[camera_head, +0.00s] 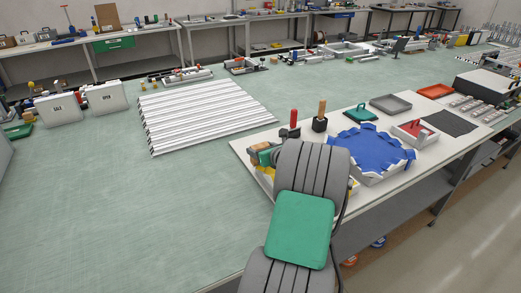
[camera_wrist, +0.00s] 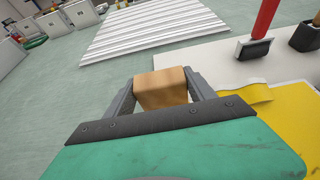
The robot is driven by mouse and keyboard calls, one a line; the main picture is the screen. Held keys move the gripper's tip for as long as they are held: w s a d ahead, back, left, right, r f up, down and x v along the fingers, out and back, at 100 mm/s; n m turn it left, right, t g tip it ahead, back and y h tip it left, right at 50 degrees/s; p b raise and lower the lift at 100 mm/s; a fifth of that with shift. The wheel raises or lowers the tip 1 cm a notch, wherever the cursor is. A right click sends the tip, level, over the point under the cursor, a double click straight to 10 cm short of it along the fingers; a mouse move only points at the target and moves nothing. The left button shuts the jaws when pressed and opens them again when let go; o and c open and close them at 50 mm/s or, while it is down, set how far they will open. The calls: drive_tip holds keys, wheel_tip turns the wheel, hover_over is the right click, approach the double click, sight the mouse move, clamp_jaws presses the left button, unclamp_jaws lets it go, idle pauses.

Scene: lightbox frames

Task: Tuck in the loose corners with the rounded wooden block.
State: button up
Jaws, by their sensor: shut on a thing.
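In the wrist view, a tan wooden block (camera_wrist: 160,90) with a rounded edge sits between the two fingers of my gripper (camera_wrist: 163,82). The gripper is shut on it. In the head view, my arm hides most of the gripper and block. A blue cloth (camera_head: 368,148) lies over a shallow pale frame (camera_head: 375,179) on the table, with pointed flaps around its edge. The gripper is left of it, apart from it. A yellow sheet (camera_wrist: 285,125) lies right of the block in the wrist view; my arm covers most of it in the head view.
A red-handled tool (camera_head: 294,119) and a wooden-handled tool (camera_head: 320,116) stand behind the blue cloth. White slats (camera_head: 205,112) lie at left on open green surface.

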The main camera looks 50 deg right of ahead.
drive_tip(key=shift+s+f+b, duration=0.1)
drive_tip(key=shift+f+b, duration=0.2)
drive_tip(key=shift+f, duration=0.45)
idle(0.9)
drive_tip(key=shift+r, duration=0.1)
wheel_tip(320, 180, up, 7)
drive_tip(key=p, duration=0.6)
